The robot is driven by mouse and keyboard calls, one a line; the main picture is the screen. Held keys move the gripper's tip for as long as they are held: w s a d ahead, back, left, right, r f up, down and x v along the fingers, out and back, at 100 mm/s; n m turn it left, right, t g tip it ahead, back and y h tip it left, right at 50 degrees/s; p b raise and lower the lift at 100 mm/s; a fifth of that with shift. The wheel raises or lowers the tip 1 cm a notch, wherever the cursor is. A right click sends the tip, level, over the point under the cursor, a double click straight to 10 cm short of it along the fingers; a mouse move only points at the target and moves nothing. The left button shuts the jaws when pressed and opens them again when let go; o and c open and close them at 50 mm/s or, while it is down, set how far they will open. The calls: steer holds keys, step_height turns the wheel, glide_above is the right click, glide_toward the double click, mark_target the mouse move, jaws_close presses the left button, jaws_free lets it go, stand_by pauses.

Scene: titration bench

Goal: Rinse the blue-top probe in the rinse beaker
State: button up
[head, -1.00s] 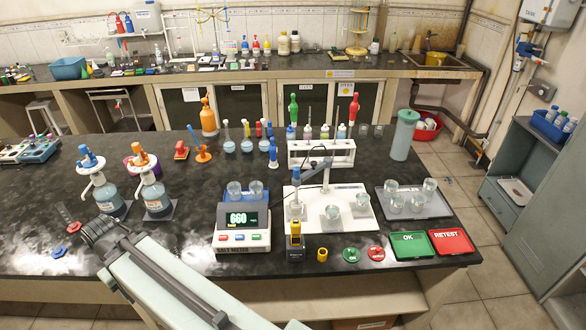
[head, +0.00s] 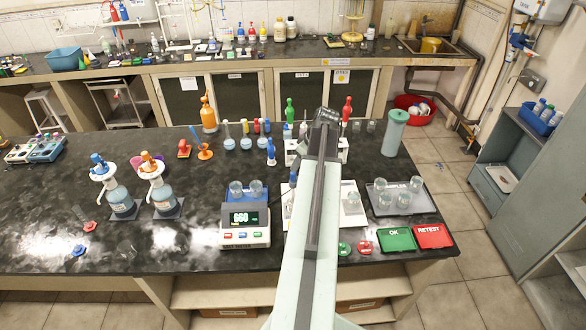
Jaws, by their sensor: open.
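My arm reaches up across the middle of the head view and covers much of the white probe stand (head: 349,221). The end of my gripper is not visible. The blue-top probe (head: 293,179) shows only as a small blue piece just left of my arm; its lower part is hidden. A clear beaker (head: 352,203) stands on the white base right of my arm. Two more beakers (head: 236,188) stand behind the meter display. Which beaker is the rinse beaker, I cannot tell.
The meter (head: 244,224) stands left of my arm. The samples tray (head: 419,205) with several beakers stands right, behind the green OK tray (head: 396,240) and the red RETEST tray (head: 433,236). Two pump bottles (head: 120,198) stand left. The front left bench is mostly clear.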

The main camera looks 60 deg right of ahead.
steer(key=b+x, duration=0.7)
steer(key=x, duration=0.1)
steer(key=shift+a+f+b, duration=0.1)
steer(key=shift+b, duration=0.2)
jaws_close()
stand_by(1.1)
